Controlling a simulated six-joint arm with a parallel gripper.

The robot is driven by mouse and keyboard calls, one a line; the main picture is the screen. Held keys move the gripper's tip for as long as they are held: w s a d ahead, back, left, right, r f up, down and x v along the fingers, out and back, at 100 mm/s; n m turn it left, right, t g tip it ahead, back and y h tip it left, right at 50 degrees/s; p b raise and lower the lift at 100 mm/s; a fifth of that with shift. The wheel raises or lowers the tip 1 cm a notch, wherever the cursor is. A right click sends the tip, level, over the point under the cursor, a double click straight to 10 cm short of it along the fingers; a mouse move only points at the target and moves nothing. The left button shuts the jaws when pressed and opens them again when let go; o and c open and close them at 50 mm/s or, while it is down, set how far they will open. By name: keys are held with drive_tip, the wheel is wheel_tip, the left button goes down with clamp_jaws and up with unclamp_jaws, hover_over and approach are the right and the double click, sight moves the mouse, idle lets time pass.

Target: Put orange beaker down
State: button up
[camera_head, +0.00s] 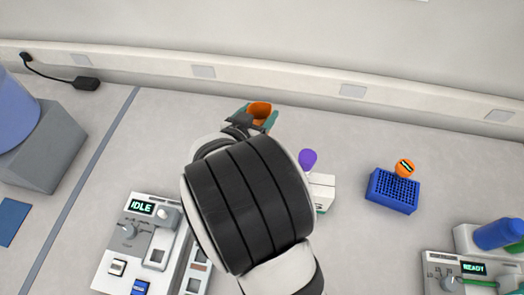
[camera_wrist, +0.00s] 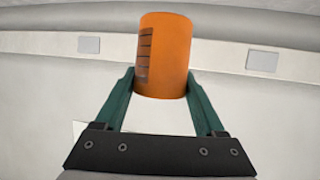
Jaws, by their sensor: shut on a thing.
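The orange beaker (camera_wrist: 168,55) is between the green fingers of my gripper (camera_wrist: 163,88) in the wrist view. It is an orange cylinder with dark graduation marks on its left side, and the fingers close on its lower part. In the head view the beaker (camera_head: 259,109) shows at the tip of my gripper (camera_head: 258,118), near the back of the bench (camera_head: 345,220). My arm hides much of the gripper and the area below it. I cannot tell whether the beaker's base touches the bench.
Right of my arm are a purple-topped item (camera_head: 308,159), a white box (camera_head: 322,188), a blue rack (camera_head: 392,192) and an orange round item (camera_head: 405,168). An IDLE device (camera_head: 130,245) stands front left and a READY device (camera_head: 465,273) front right. Bench left of the gripper is clear.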

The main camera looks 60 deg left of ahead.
wheel_tip(320, 180, down, 12)
drive_tip(key=shift+r, duration=0.1)
drive_tip(key=o, duration=1.3)
drive_tip(key=shift+s+d, duration=0.1)
drive_tip(key=v, duration=1.1)
drive_tip(key=shift+s+d+r, duration=0.2)
